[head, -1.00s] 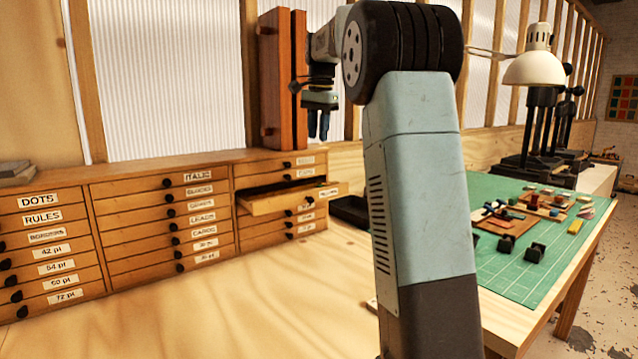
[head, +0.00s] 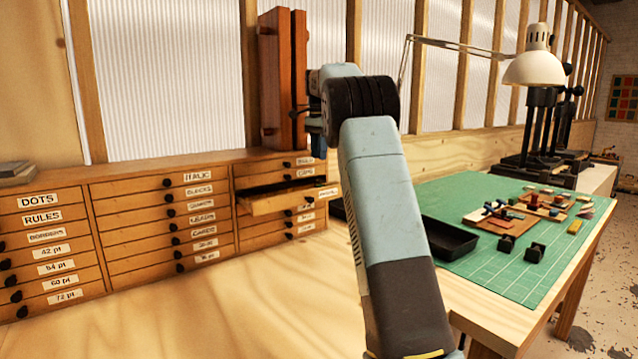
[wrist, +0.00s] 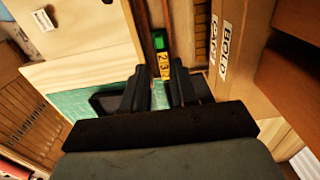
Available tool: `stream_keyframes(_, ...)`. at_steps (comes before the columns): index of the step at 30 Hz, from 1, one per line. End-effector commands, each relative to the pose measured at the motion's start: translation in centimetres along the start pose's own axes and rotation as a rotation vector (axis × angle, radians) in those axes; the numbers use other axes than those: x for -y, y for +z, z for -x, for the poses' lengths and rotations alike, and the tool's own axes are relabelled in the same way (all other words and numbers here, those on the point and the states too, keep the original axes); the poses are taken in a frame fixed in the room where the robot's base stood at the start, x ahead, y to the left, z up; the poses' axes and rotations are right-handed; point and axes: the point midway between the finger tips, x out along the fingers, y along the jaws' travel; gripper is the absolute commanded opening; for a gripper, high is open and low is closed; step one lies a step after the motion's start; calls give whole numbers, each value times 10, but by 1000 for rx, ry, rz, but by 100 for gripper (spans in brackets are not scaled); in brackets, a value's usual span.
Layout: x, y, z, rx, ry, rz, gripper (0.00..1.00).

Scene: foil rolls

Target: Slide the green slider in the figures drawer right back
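One drawer (head: 283,204) in the right column of the wooden cabinet stands pulled out; its front label is too small to read. In the wrist view, the green slider (wrist: 158,41) sits in a narrow channel inside the drawer, beside a yellow strip with black digits (wrist: 163,66). My gripper (wrist: 158,88) is open above the drawer. Its two dark fingers are apart with nothing between them, and the slider shows beyond the gap between the fingertips. In the head view the gripper (head: 322,150) is mostly hidden behind my arm; the slider cannot be seen there.
The cabinet's other drawers (head: 165,215) are shut. A tall reddish-brown wooden piece (head: 281,80) stands on the cabinet top near my wrist. To the right are a black tray (head: 447,239) and a green cutting mat (head: 500,275) with small parts. A white lamp (head: 533,66) stands behind.

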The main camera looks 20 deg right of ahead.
Motion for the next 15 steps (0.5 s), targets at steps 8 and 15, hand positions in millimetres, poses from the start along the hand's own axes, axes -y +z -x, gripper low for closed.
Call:
stream_keyframes(8,-1,0,-51,2,3,0,28)
stream_keyframes(15,0,0,-86,1,1,1,28)
